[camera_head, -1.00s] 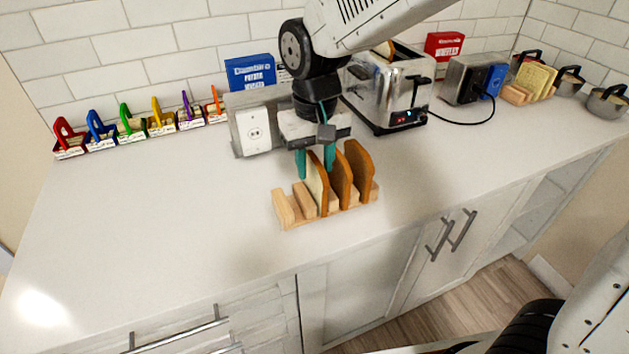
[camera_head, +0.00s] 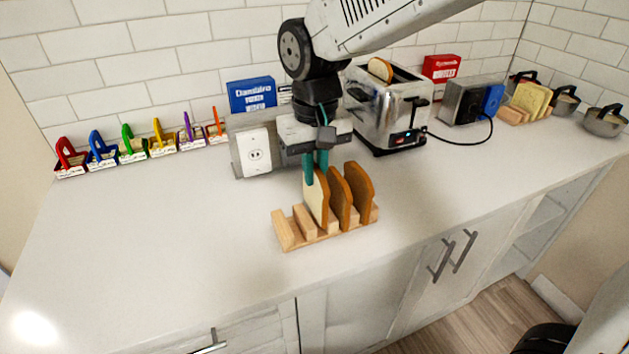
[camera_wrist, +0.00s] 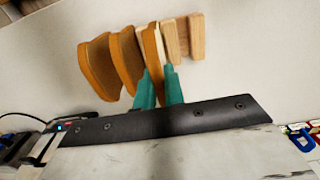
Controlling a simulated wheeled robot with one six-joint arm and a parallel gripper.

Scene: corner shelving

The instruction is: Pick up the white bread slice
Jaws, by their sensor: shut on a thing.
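The white bread slice (camera_head: 314,203) stands upright in the wooden rack (camera_head: 283,231), at the left end of a row of slices. Its pale face looks left and its crust is brown. My gripper (camera_head: 315,172) points down from above, with its teal fingers shut on the slice's top edge. In the wrist view the fingers (camera_wrist: 159,86) sit on either side of the slice (camera_wrist: 152,55). Two browner slices (camera_head: 341,196) (camera_head: 359,187) stand in the rack to its right. The slice's lower edge is hidden in its slot.
Behind the rack stand a chrome toaster (camera_head: 385,112) holding bread and a white outlet box (camera_head: 254,150). Coloured clips (camera_head: 103,148) line the wall at left. A second rack with pale slices (camera_head: 529,100) and pots (camera_head: 604,122) are at right. The left counter is clear.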

